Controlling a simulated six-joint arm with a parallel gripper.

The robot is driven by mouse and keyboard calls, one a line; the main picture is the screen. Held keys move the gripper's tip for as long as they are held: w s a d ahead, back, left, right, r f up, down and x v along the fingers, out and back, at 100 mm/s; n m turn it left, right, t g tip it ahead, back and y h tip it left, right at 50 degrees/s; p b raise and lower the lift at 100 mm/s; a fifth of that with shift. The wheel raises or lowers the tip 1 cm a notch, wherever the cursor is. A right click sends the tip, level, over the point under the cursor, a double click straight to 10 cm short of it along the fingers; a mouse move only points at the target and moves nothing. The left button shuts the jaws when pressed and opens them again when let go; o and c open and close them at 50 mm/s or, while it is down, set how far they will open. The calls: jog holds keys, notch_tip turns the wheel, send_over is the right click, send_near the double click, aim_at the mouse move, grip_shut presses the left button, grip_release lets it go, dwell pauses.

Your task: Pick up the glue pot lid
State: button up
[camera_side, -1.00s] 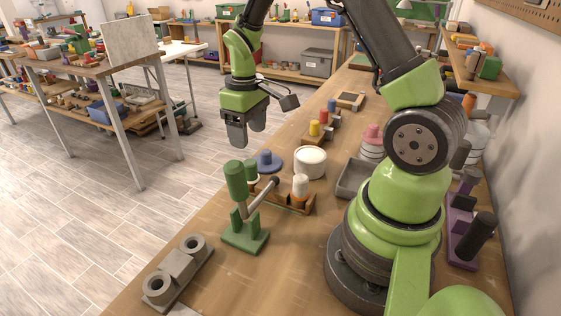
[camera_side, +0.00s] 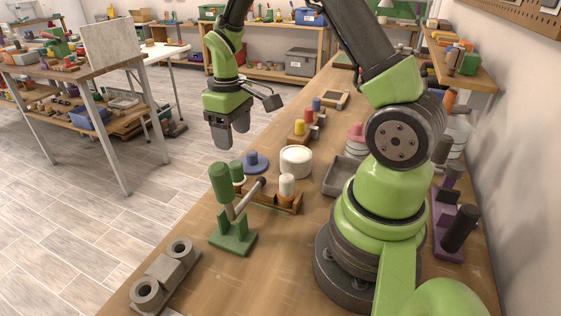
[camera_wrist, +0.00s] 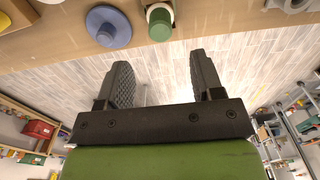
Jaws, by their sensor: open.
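A blue round disc with a short knob, which looks like the glue pot lid (camera_side: 255,161), lies on the workbench near its left edge, beside a white round pot (camera_side: 296,160). In the wrist view the blue lid (camera_wrist: 115,33) shows at the top, left of centre, beyond my fingers. My gripper (camera_side: 228,140) hangs to the left of the lid and higher, out past the bench edge. It also shows in the wrist view (camera_wrist: 161,62), with its two fingers apart and nothing between them, over the floor.
A green-handled clamp (camera_side: 228,215) stands in front of the lid, close to it, with a wooden holder (camera_side: 284,200) of pegs beside it. A grey two-ring block (camera_side: 164,275) lies at the near left. A grey tray (camera_side: 343,176) is right of the pot. The air around my gripper is clear.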

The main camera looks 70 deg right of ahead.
jog(key=d+f+m+t, duration=0.1)
jog(key=d+f+m, duration=0.1)
jog(key=d, duration=0.7)
send_over(252, 152)
jog(key=f, duration=0.4)
jog(key=shift+s+d+f, duration=0.15)
jog(key=shift+s+f, duration=0.1)
jog(key=shift+f, duration=0.1)
jog(key=f, duration=0.5)
jog(key=shift+w+f, duration=0.35)
jog(key=shift+f, duration=0.05)
jog(key=c, duration=1)
